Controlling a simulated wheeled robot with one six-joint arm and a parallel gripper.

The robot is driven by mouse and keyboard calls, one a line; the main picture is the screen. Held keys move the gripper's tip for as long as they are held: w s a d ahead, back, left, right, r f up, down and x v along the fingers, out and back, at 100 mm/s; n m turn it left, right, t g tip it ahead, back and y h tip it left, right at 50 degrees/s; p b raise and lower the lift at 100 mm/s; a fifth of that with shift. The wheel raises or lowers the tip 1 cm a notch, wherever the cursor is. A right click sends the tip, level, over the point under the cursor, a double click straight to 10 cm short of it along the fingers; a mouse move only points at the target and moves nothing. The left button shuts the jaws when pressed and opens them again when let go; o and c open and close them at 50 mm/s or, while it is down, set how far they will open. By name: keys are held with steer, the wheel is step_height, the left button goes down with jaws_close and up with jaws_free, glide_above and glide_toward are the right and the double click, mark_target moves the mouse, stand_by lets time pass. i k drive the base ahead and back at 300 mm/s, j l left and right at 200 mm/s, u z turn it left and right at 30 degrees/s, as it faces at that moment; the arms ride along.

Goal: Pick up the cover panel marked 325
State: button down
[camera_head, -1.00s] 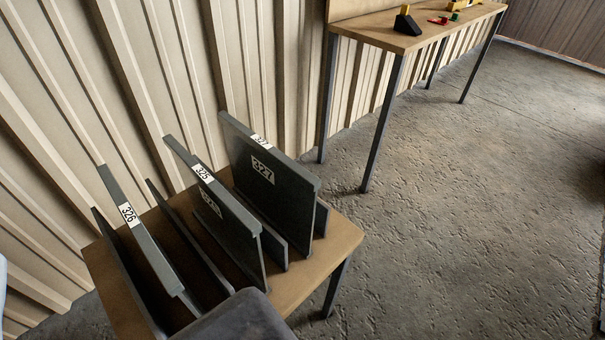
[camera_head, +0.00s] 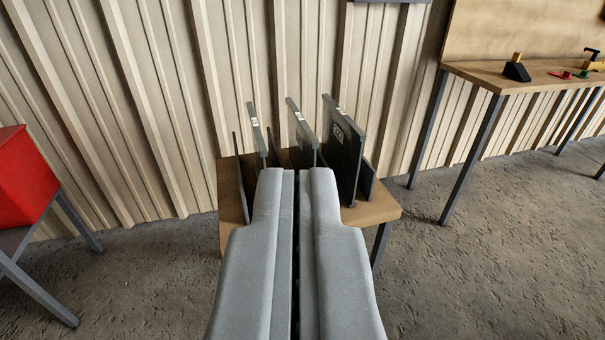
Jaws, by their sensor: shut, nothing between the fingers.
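The cover panel marked 325 (camera_head: 303,137) stands upright in the middle of a small wooden table (camera_head: 377,209). Its label is too small to read now, but it was legible in the earlier view. Panel 326 (camera_head: 257,134) stands to its left and the thicker panel 327 (camera_head: 344,153) to its right. My gripper (camera_head: 297,174) is shut and empty, pointing at the table. Its fingers lie in front of panel 325 in the picture and hide its lower part and the table's middle. I cannot tell the exact distance, but no contact shows.
Thin dark dividers, such as one at the left (camera_head: 241,178), stand between the panels. A corrugated wall (camera_head: 150,110) is close behind. A red box (camera_head: 24,180) sits on a stand at the left. A longer workbench (camera_head: 490,75) with small items stands at the right. Open floor lies at right.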

mark_target(304, 145)
steer(key=i+j, duration=0.1)
steer(key=i, duration=0.45)
steer(key=i+j+z, duration=0.1)
steer(key=i, duration=0.5)
